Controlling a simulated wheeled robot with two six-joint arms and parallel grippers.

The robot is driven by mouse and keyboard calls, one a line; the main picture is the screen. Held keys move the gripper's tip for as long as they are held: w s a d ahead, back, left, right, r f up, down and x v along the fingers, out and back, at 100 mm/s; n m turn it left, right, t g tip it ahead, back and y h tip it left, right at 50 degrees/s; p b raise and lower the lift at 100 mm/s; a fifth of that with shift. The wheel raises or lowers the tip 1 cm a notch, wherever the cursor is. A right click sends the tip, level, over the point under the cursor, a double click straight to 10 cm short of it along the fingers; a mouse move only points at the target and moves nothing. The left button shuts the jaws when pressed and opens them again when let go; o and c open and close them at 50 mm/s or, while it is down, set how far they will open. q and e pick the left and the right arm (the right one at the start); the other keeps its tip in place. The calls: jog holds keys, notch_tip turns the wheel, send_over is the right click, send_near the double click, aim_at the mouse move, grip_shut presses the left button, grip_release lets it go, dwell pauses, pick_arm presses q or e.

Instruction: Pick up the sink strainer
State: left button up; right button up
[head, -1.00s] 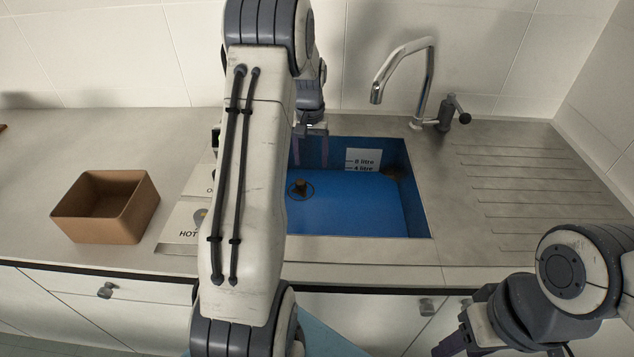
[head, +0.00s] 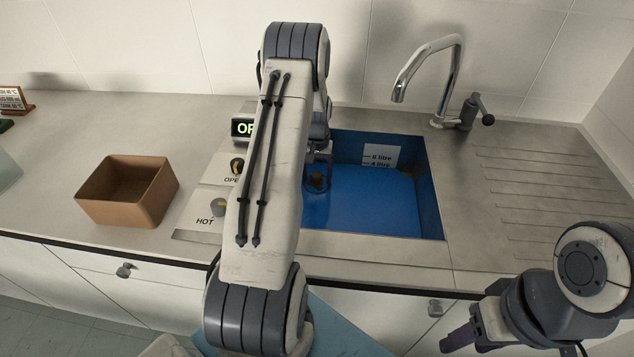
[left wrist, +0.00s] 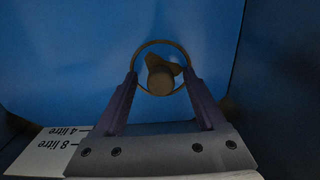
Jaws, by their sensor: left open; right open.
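The sink strainer is a brown ring with a knob in its middle. It lies on the blue floor of the sink (head: 375,205). In the left wrist view the strainer (left wrist: 160,78) sits between the fingertips of my left gripper (left wrist: 161,90), which is open with a finger at each side. In the head view the strainer (head: 317,182) shows just below my left gripper (head: 318,160), partly hidden by it and my arm. I cannot tell whether the fingers touch it. My right gripper (head: 462,338) is open and empty at the lower right, in front of the counter.
The sink's walls surround my left gripper. A tap (head: 430,75) stands behind the sink, and a litre label (head: 381,157) is on its back wall. A brown box (head: 127,192) and a control panel (head: 212,205) are to the left; a ribbed drainer (head: 540,185) is to the right.

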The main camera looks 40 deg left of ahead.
pick_arm(q)
jog(key=shift+f, duration=0.1)
jog(key=c, duration=1.1)
grip_shut()
